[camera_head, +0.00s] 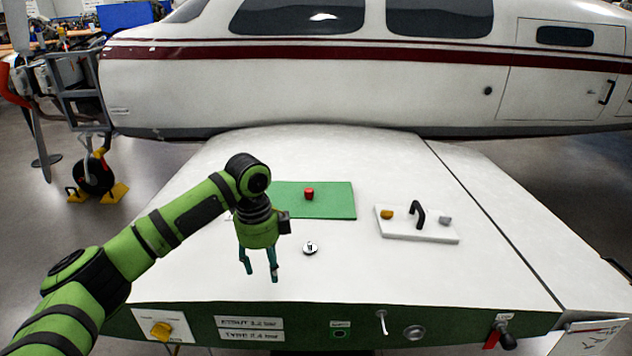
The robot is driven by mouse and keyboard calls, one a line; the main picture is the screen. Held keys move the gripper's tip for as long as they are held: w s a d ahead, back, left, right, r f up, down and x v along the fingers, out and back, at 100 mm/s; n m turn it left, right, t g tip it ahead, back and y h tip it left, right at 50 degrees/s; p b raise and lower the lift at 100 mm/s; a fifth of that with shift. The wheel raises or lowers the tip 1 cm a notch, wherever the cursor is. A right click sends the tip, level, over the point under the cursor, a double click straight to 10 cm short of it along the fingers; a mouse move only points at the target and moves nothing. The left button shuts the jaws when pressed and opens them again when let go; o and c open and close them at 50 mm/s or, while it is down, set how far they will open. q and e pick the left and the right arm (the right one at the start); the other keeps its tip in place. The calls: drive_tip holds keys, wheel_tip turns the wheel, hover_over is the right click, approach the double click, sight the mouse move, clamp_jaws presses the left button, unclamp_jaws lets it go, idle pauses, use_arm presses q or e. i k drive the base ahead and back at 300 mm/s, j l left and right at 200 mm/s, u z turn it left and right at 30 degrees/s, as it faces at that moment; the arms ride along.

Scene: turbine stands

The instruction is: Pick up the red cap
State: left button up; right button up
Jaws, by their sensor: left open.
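The small red cap (309,194) stands on the green mat (335,207) on the white wing surface. My left gripper (260,275) hangs pointing down, to the left of the cap and nearer the front edge. Its two teal fingers are apart with nothing between them. It is clear of the cap, which shows fully. My left arm covers the left end of the mat. My right gripper is not in view.
A round silver fitting (310,248) lies in front of the mat. A white plate (420,232) at right carries a black handle, a yellow piece and a grey piece. The aircraft fuselage (330,85) stands behind. The wing (480,270) is clear at front right.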

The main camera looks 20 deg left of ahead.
sight(308, 191)
drive_tip(key=i, duration=1.25)
